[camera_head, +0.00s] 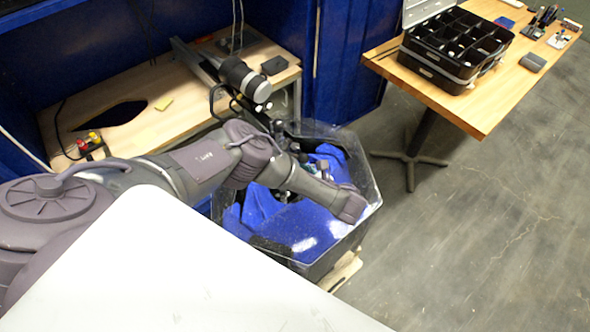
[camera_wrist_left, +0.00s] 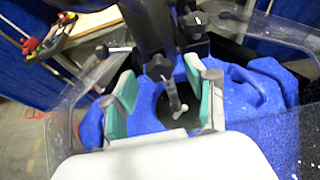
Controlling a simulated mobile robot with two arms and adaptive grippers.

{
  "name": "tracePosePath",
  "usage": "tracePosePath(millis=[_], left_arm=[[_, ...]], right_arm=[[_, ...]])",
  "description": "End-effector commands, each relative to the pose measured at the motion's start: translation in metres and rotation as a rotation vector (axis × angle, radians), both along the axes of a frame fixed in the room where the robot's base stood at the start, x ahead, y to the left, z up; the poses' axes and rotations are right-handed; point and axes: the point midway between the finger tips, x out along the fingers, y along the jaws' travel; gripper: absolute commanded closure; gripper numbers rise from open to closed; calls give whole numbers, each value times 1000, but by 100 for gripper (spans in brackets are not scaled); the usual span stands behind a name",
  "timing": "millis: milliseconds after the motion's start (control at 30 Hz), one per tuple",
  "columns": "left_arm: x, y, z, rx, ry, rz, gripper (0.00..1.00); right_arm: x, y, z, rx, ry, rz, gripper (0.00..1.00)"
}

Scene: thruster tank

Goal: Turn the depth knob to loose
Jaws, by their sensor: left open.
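My left gripper (camera_wrist_left: 163,88) is open, its two green-padded fingers standing apart inside the tank in the left wrist view. Between and beyond the fingers is a dark fixture with a black knob-like part (camera_wrist_left: 160,67) and a thin rod below it. Another black knob (camera_wrist_left: 196,19) sits higher up, right of the dark column. I cannot tell which of these is the depth knob, and no setting marks are readable. Neither finger visibly touches a knob. In the head view my left arm crosses over the clear-walled tank (camera_head: 368,212) and hides much of the fixture. My right gripper is not in view.
Blue material (camera_head: 290,228) fills much of the tank. A wooden bench (camera_head: 130,85) stands behind it, with a dark cylinder (camera_head: 245,80) on a rail reaching towards the tank. Another table (camera_head: 485,95) holds a black compartment case (camera_head: 455,48). The floor at right is clear.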

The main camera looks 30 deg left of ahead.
Motion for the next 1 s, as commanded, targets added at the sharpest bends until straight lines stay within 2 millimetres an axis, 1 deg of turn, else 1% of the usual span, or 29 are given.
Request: tracePosePath(millis=[100,400,467,700,767,1000], left_arm=[[2,7,-3,1,0,0,43],[3,9,-4,0,0,0,43],[3,9,-4,0,0,0,51],[3,9,-4,0,0,0,91],[3,9,-4,0,0,0,100],[2,9,-4,-7,-17,1,100]], right_arm=[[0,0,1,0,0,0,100],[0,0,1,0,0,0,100],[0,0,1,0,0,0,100],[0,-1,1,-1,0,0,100],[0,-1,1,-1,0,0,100],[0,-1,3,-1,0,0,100]])
